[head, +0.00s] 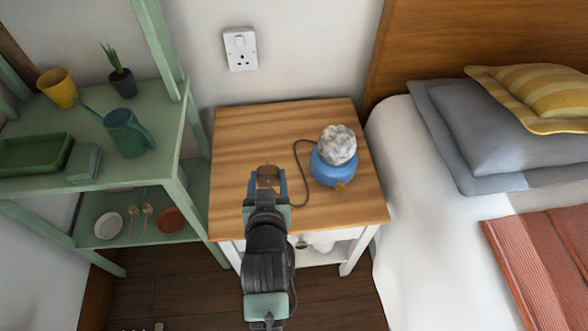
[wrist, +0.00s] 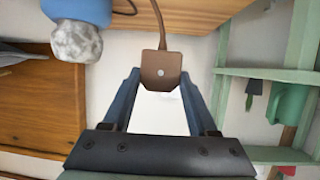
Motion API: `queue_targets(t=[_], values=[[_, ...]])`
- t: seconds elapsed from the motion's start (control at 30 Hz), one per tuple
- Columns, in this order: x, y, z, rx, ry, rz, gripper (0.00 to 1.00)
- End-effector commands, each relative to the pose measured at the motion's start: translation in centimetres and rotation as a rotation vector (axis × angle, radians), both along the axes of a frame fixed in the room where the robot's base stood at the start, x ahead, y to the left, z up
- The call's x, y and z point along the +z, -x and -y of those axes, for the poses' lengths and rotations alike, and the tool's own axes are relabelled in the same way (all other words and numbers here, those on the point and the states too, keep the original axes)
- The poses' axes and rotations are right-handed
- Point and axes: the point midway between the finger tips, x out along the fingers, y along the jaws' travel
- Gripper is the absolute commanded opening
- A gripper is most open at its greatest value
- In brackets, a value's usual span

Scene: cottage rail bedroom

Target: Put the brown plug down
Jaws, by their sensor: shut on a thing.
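The brown plug (head: 267,172) is between the fingers of my gripper (head: 266,183), over the left middle of the wooden bedside table top (head: 240,130). In the wrist view the brown plug (wrist: 160,66) sits between the two blue fingertips of my gripper (wrist: 161,80), which is shut on it. A thin cord (head: 297,152) runs from the blue lamp (head: 335,167) on the table; in the wrist view a cord (wrist: 158,22) leads up from the plug. I cannot tell whether the plug touches the table.
The lamp, with its pale speckled globe (head: 338,144), stands right of my gripper. A wall socket (head: 240,49) is above the table. A green shelf (head: 110,172) stands left, a bed (head: 430,250) right. The table's back left is clear.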

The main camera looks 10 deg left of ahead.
Motion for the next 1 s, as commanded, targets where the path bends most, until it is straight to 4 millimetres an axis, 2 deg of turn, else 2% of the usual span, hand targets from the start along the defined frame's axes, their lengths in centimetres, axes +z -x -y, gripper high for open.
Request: queue_targets(t=[0.03,0.1,0.3,0.6,0.77,1.0], values=[[-1.0,-0.9,-1.3,0.017,-0.001,0.007,0.04],[-1.0,-1.6,-2.5,0.032,-0.002,0.006,0.04],[-1.2,-2.5,-4.2,0.052,0.0,0.001,0.04],[-6.2,-2.5,-4.2,0.052,0.0,-0.001,0.04],[-7.3,-2.5,-4.2,0.052,0.0,0.0,0.04],[-10.5,-2.5,-4.3,0.052,0.0,-0.001,0.04]])
